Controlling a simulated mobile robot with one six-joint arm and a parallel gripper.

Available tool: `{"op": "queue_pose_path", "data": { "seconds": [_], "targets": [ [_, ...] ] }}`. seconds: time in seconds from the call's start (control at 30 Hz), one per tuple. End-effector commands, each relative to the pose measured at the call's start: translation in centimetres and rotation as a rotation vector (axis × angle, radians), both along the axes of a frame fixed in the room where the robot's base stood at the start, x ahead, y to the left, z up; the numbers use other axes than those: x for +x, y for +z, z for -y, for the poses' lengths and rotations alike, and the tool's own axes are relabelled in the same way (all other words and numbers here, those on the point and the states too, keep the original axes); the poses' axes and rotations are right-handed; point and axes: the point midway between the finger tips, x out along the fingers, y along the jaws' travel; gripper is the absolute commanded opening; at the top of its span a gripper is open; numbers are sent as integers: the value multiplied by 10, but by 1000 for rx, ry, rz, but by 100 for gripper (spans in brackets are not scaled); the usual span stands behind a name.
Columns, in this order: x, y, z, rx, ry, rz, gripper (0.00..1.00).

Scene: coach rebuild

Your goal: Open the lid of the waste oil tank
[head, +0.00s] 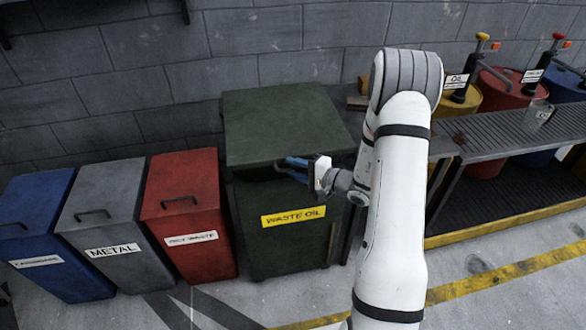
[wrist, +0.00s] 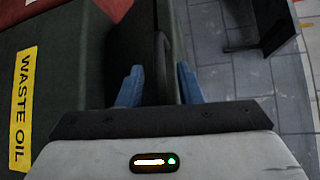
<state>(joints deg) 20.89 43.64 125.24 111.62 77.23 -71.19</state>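The waste oil tank (head: 290,235) is a dark green box with a yellow WASTE OIL label (head: 293,216); the label also shows at the left of the wrist view (wrist: 23,108). My gripper (head: 292,162) is at the tank's upper front, just below the lid's front edge. In the wrist view its blue fingers (wrist: 159,88) stand apart, with a dark curved bar (wrist: 172,55), apparently the lid's handle, between them. Gaps show beside the bar; contact at the tips is unclear.
A red bin (head: 190,225), a grey metal bin (head: 110,225) and a blue bin (head: 40,235) stand left of the tank. A grated bench (head: 500,130) with drums behind it stands to the right. A block wall (head: 230,45) is behind the tank.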

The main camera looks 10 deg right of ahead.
Motion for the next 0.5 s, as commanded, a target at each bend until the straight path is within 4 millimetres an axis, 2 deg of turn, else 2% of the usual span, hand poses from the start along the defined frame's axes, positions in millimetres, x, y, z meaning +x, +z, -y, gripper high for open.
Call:
{"op": "queue_pose_path", "data": {
  "seconds": [0.07, 0.43, 0.5],
  "targets": [
    [0, 0, 0, 0, 0, 0, 30],
    [0, 0, 0, 0, 1, 0, 0],
    [0, 0, 0, 0, 1, 0, 0]
  ]
}}
